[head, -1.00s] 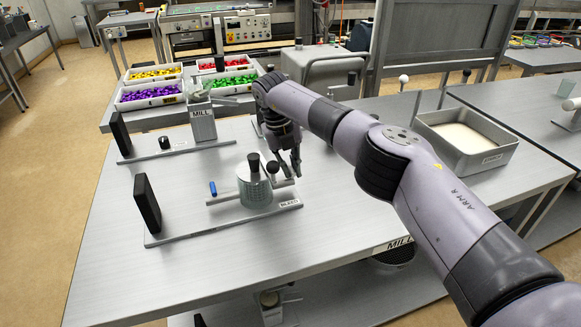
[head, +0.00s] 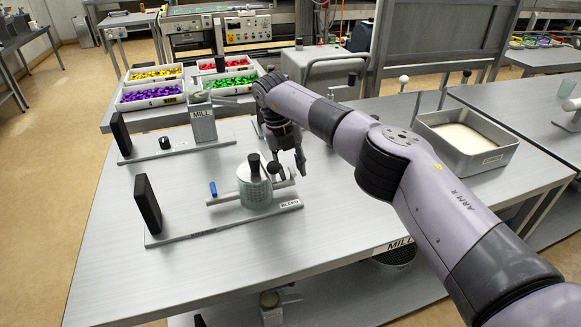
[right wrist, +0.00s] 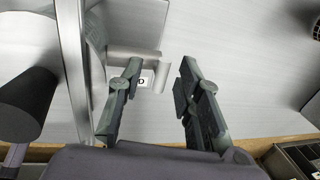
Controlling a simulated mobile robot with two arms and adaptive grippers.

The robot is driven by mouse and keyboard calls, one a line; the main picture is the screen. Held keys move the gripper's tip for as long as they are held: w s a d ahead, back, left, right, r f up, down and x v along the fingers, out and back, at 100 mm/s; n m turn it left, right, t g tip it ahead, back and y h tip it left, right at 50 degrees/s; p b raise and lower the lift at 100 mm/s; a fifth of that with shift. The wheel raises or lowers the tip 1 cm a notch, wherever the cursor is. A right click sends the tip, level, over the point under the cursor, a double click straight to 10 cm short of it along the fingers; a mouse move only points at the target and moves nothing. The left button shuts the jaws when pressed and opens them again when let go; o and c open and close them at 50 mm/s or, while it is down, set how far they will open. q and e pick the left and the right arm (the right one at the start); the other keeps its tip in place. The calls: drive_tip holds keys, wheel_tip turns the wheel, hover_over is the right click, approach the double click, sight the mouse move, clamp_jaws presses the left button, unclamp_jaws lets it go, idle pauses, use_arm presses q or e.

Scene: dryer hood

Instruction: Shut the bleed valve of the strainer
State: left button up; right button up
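The strainer (head: 255,190) is a grey metal canister with a black knob on top, standing on a flat base plate marked with a small label (head: 290,204). A blue-tipped lever (head: 213,188) sticks up at the left end of its pipe. A second black knob (head: 273,167) sits at its right side. I cannot tell for certain which of these is the bleed valve. My right gripper (head: 299,161) hangs just right of the strainer. In the right wrist view its fingers (right wrist: 160,92) are apart with nothing held. A black knob (right wrist: 25,100) shows to their left. My left gripper is out of view.
A black upright plate (head: 147,204) stands at the left end of the base. A mill (head: 203,122) stands behind. Trays of coloured pieces (head: 150,94) are at the back, and a metal tray of pale material (head: 465,140) is at right. The front of the table is clear.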

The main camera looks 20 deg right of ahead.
wheel_tip(320, 180, up, 12)
drive_tip(key=a, duration=0.2)
drive_tip(key=shift+a, duration=0.2)
drive_tip(key=shift+f, duration=0.1)
